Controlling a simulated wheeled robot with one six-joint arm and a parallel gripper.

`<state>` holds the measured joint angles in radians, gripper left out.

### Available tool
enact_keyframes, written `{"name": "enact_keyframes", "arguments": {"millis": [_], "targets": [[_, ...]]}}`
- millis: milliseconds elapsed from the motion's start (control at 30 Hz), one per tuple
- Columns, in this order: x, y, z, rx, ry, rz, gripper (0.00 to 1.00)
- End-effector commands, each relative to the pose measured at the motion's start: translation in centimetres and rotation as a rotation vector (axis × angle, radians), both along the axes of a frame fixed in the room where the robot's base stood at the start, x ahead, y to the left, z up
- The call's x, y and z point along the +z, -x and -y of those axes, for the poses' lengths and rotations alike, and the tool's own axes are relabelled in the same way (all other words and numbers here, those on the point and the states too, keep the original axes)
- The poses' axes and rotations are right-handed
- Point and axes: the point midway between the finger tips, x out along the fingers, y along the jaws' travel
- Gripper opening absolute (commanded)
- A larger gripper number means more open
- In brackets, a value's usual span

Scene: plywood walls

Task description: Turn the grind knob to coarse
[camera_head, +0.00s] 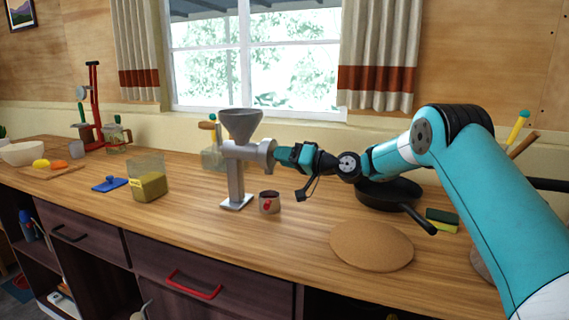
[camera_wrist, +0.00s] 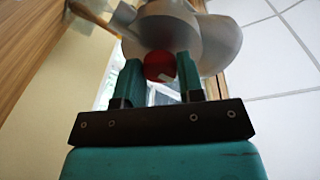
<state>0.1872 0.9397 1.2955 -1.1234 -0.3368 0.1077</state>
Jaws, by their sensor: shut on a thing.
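The grinder (camera_head: 236,170) is grey metal with a funnel hopper on top and stands upright on the counter. My gripper (camera_head: 279,154) reaches in from the right and meets the end of the grinder's side barrel. In the wrist view my gripper (camera_wrist: 158,75) has its two teal fingers on either side of a round red knob (camera_wrist: 158,66) with a small pale mark. It is shut on this knob. The grey barrel (camera_wrist: 172,30) lies just beyond the knob. The knob is hidden by my fingers in the head view, and I see no coarse or fine label.
A small cup (camera_head: 269,202) stands right of the grinder's foot. A dark pan (camera_head: 388,193) lies under my arm, near a round cork mat (camera_head: 371,247) and a sponge (camera_head: 441,220).

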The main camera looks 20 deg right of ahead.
Motion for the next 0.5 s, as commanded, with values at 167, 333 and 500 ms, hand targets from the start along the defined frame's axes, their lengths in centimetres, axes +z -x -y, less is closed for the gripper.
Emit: {"name": "enact_keyframes", "arguments": {"millis": [167, 333, 500], "targets": [[-0.96, -0.06, 0.11, -0.003, 0.073, 0.105, 0.12], [-1.12, -0.05, 0.12, -0.003, 0.165, 0.232, 0.12], [-1.07, -0.09, 0.15, -0.003, 0.260, 0.364, 0.12]]}}
